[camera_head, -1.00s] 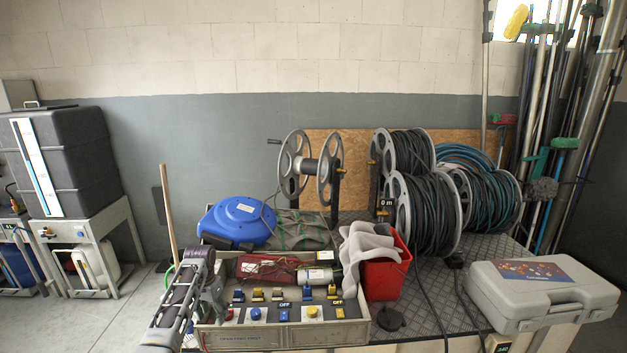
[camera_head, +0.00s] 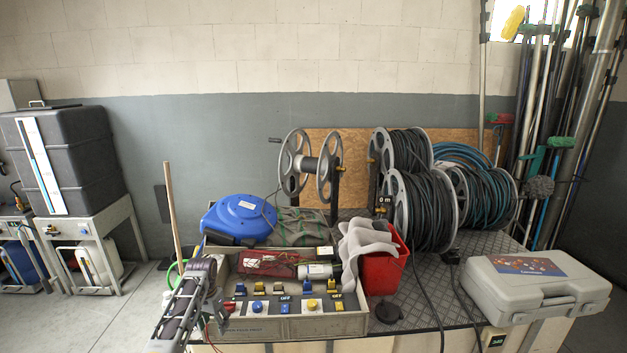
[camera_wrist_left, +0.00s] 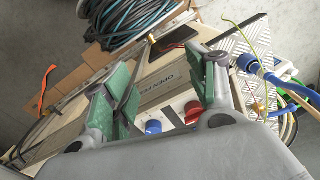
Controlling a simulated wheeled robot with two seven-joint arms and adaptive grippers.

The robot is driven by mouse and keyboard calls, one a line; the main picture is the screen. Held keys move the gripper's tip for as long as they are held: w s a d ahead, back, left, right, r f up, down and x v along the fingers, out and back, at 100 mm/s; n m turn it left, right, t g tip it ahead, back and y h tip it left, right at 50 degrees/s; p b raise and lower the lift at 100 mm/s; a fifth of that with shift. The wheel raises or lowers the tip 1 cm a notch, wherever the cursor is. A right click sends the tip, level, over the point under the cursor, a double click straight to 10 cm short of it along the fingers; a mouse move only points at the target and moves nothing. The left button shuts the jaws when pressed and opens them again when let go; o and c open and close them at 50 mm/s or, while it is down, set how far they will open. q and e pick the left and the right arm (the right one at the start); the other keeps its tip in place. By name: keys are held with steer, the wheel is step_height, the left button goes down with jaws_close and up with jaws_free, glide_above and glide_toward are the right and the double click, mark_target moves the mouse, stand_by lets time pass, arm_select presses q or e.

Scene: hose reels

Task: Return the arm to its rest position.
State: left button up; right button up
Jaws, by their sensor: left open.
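My left arm comes in from the lower left in the head view. Its gripper (camera_head: 208,278) is at the left end of the grey tray-like box (camera_head: 292,327) with knobs and switches. In the left wrist view the green-padded fingers (camera_wrist_left: 168,88) stand apart with nothing between them. The box's lettered face and the red (camera_wrist_left: 194,108) and blue (camera_wrist_left: 153,127) knobs show beyond them. In the head view I cannot tell whether the gripper touches the box. My right gripper is not in view.
A blue hose reel (camera_head: 238,216) and a wooden stick (camera_head: 173,210) stand near the arm. A red bucket (camera_head: 382,274) with a grey cloth, cable reels (camera_head: 425,212) and a grey case (camera_head: 537,290) crowd the bench. Open floor (camera_head: 115,320) lies to the left.

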arm_select(q)
steer(key=s+d+f, duration=0.1)
steer(key=s+f, duration=1.1)
steer(key=f, duration=0.5)
steer(key=s+d+f, duration=0.1)
steer(key=s+f, duration=1.1)
steer(key=f, duration=0.6)
steer(key=s+d+f, duration=0.1)
steer(key=s+f, duration=0.3)
steer(key=s, duration=0.8)
steer(key=s+d+f, duration=0.2)
steer(key=s+f, duration=0.3)
steer(key=s, duration=0.8)
steer(key=s+d+f+t, duration=0.1)
steer(key=s+f, duration=0.3)
steer(key=s, duration=0.8)
steer(key=shift+s+d+f, duration=0.15)
steer(key=shift+s+d, duration=0.05)
steer(key=shift+d, duration=0.15)
